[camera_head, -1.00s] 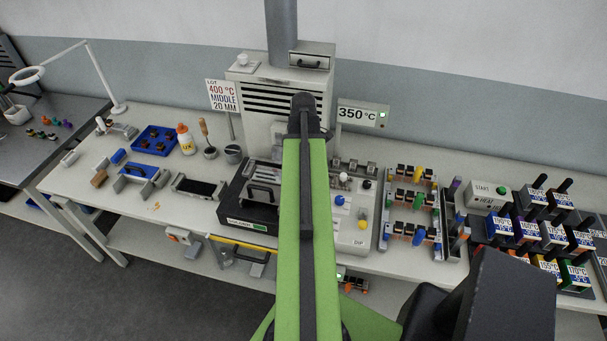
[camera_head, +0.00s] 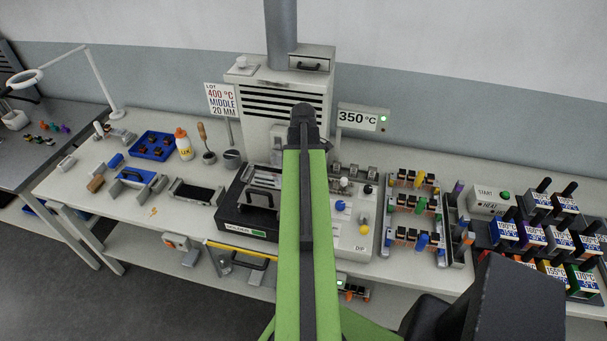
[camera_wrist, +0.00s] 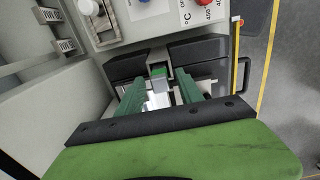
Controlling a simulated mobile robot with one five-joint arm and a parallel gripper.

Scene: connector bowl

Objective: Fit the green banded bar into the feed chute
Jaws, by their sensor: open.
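In the wrist view, my gripper (camera_wrist: 158,88) is open, its two green fingers apart above black and grey machine parts. A small green block (camera_wrist: 158,71) with a grey part beside it shows just beyond the fingertips. I cannot tell whether it is the green banded bar or part of the machine, and no contact with the fingers is clear. In the head view my arm hides the gripper. A green piece (camera_head: 421,205) stands in the rack (camera_head: 388,240) right of my arm; bands are too small to make out. I cannot clearly pick out the feed chute.
The black molder (camera_head: 232,218) stands left of my arm, the dip station (camera_head: 352,246) right of it. A dark tray of labelled blocks (camera_head: 532,235) fills the right end. A sign reads 400 °C, middle, 20 mm (camera_head: 221,101); a display reads 350 °C (camera_head: 358,118).

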